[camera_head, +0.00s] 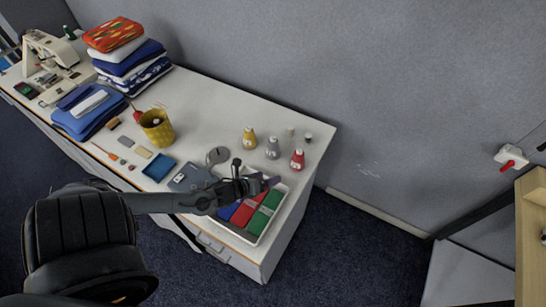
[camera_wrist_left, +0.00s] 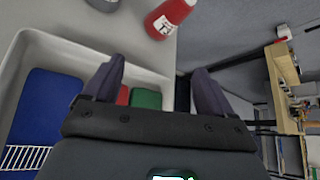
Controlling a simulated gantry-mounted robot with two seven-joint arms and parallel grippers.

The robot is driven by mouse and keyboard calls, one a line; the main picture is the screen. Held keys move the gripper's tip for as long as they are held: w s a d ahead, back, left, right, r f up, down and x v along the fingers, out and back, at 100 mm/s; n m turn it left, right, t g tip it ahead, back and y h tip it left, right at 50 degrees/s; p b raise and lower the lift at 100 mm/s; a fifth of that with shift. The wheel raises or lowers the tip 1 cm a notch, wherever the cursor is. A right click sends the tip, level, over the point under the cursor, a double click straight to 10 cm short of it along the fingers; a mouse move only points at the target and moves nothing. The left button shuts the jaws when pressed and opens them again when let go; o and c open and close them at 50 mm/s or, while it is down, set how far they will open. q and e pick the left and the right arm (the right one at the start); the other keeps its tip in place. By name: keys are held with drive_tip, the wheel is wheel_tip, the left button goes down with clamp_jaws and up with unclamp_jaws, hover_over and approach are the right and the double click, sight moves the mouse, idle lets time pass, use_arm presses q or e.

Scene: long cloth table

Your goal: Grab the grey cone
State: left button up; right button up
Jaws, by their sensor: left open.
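The grey cone (camera_head: 272,150) stands upright on the white table near its right end, between a yellow cone (camera_head: 249,138) and a red cone (camera_head: 298,159). My left gripper (camera_head: 270,183) is open and empty above the white tray, on the near side of the cones and apart from them. In the left wrist view its two dark fingers (camera_wrist_left: 155,88) are spread apart. The red cone shows there at the top, and a grey rounded piece at the top edge is perhaps the grey cone, mostly cut off. My right gripper is out of view.
A white tray (camera_head: 281,205) with blue, red and green cloths lies below my left gripper. Two small pieces stand behind the cones. A yellow pot (camera_head: 157,128), folded cloths and a sewing machine (camera_head: 48,57) are farther left. A grey wall runs behind the table.

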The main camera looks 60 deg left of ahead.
sight(269, 148)
use_arm(q)
drive_tip(key=w+a+f+m+b, duration=0.1)
drive_tip(key=a+m+b, duration=0.1)
drive_tip(key=a, duration=0.2)
drive_tip(key=w+a+m+t+b, duration=0.1)
drive_tip(key=a+m+b, duration=0.1)
drive_tip(key=a, duration=0.2)
drive_tip(key=w+a+f+m+b, duration=0.1)
drive_tip(key=w+a+m+b, duration=0.1)
drive_tip(key=a, duration=0.3)
drive_tip(key=shift+f+m, duration=0.3)
drive_tip(key=shift+m, duration=0.1)
drive_tip(key=shift+w+a+b, duration=0.3)
drive_tip(key=shift+w+b, duration=0.1)
drive_tip(key=shift+w, duration=0.1)
drive_tip(key=shift+b+x, duration=0.55)
drive_tip(key=shift+x, duration=1.65)
drive_tip(key=shift+r+b+x, duration=0.15)
drive_tip(key=shift+x, duration=1.2)
drive_tip(key=shift+r+b+x, duration=0.15)
drive_tip(key=shift+x, duration=1.15)
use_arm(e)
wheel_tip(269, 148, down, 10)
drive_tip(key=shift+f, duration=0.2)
use_arm(q)
drive_tip(key=shift+w+d, duration=0.1)
drive_tip(key=shift+w, duration=0.1)
drive_tip(key=shift+c, duration=0.4)
drive_tip(key=c, duration=1.1)
drive_tip(key=shift+r, duration=0.1)
